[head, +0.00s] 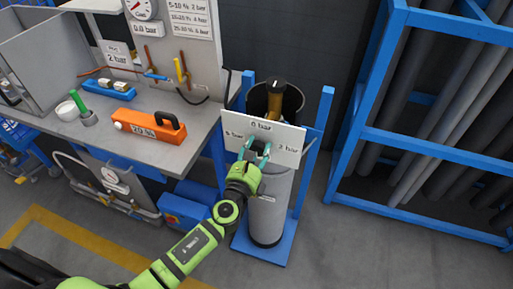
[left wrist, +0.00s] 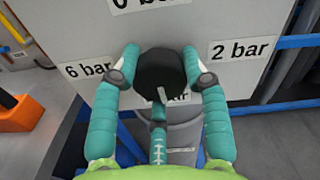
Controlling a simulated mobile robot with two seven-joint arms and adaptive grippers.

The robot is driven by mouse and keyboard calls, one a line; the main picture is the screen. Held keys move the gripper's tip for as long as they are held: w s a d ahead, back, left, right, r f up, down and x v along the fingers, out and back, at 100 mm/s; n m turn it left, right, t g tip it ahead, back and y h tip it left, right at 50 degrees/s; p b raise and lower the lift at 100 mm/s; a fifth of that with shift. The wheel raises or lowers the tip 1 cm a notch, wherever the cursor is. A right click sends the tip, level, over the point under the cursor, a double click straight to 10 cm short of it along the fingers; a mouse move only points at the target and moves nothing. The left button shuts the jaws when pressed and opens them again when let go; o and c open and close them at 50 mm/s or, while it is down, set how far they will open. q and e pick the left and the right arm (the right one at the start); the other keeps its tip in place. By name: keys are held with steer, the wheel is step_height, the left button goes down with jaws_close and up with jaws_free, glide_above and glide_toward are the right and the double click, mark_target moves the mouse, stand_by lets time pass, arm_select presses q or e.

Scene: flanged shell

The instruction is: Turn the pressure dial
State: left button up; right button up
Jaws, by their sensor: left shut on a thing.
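The pressure dial is a round black knob (left wrist: 160,72) on a white panel (head: 288,142) mounted on a grey cylinder. The panel reads "0 bar" above, "2 bar" at right and "6 bar" at left. A label below the knob is mostly hidden, with only its end showing. A pale mark on the knob's lower edge points down towards that label. My left gripper (head: 257,150) is shut on the knob, its teal fingers on both sides of it in the left wrist view (left wrist: 162,75). In the head view the gripper mostly covers the knob.
A workbench (head: 75,150) at left carries an orange box (head: 150,125) and a pressure gauge on its back panel. A blue rack of grey pipes (head: 420,140) stands at right. The cylinder stands on a blue base (head: 262,254) with blue posts. Grey floor is clear at lower right.

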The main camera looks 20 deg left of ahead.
arm_select(q)
steer(key=shift+s+d+f+m, duration=0.1)
steer(key=shift+f+m, duration=0.2)
steer(key=shift+m, duration=0.1)
steer(key=o, duration=1.1)
steer(key=shift+o, duration=0.3)
steer(key=shift+r, duration=0.1)
steer(key=s, duration=1.1)
steer(key=shift+s+a, duration=0.2)
steer(key=shift+s, duration=0.2)
